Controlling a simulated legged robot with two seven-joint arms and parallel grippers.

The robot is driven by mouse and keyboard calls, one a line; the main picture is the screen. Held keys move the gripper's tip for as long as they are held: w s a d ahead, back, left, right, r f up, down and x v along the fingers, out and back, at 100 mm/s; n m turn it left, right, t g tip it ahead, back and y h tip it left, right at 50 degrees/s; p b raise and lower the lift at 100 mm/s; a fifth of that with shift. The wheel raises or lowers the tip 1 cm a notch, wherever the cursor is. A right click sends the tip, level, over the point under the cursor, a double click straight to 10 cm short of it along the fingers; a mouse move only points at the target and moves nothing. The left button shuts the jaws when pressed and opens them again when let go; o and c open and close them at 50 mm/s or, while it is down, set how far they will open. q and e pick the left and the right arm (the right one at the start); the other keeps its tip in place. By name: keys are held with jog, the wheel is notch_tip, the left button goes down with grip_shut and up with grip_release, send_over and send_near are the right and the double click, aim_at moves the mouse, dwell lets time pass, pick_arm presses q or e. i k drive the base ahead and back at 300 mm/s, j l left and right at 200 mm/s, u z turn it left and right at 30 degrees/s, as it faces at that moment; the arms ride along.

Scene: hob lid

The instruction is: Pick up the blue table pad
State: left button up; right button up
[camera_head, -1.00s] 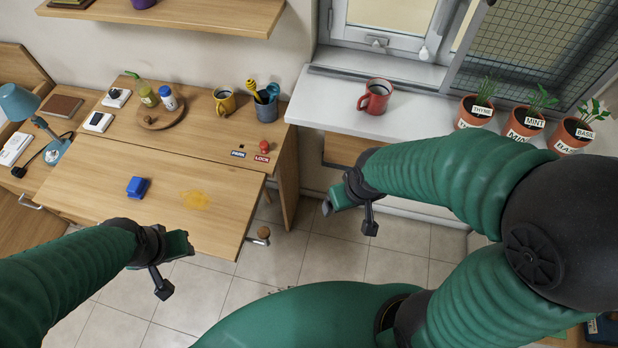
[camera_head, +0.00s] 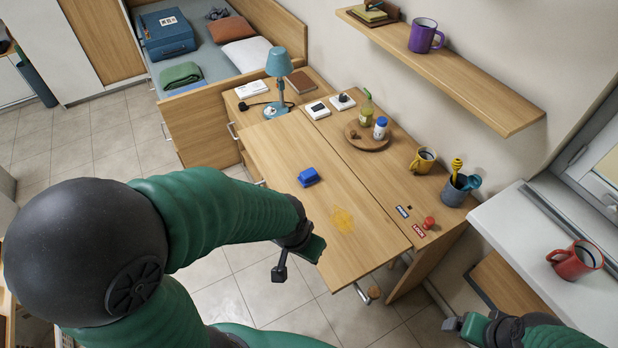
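A small blue block-like pad (camera_head: 309,177) lies on the lower front leaf of the wooden desk (camera_head: 290,150), left of a yellow stain (camera_head: 343,219). My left gripper (camera_head: 298,262) is open and empty, with its two fingers apart. It is in front of the desk leaf's near edge, nearer to me than the pad and not touching it. My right gripper (camera_head: 462,330) is at the bottom right, far from the pad and partly cut off by the frame edge. I cannot tell how far its fingers are apart.
A shelf (camera_head: 470,85) hangs above. A red mug (camera_head: 574,262) stands on the sill. The leaf around the pad is clear.

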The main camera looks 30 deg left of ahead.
aim_at(307, 176)
jog(key=i+j+z, duration=0.2)
jog(key=j, duration=0.15)
jog(key=i+j+z, duration=0.1)
jog(key=j+z, duration=0.35)
jog(key=j, duration=0.25)
jog(key=i+j+z, duration=0.25)
jog(key=j, duration=0.15)
jog(key=k, duration=0.1)
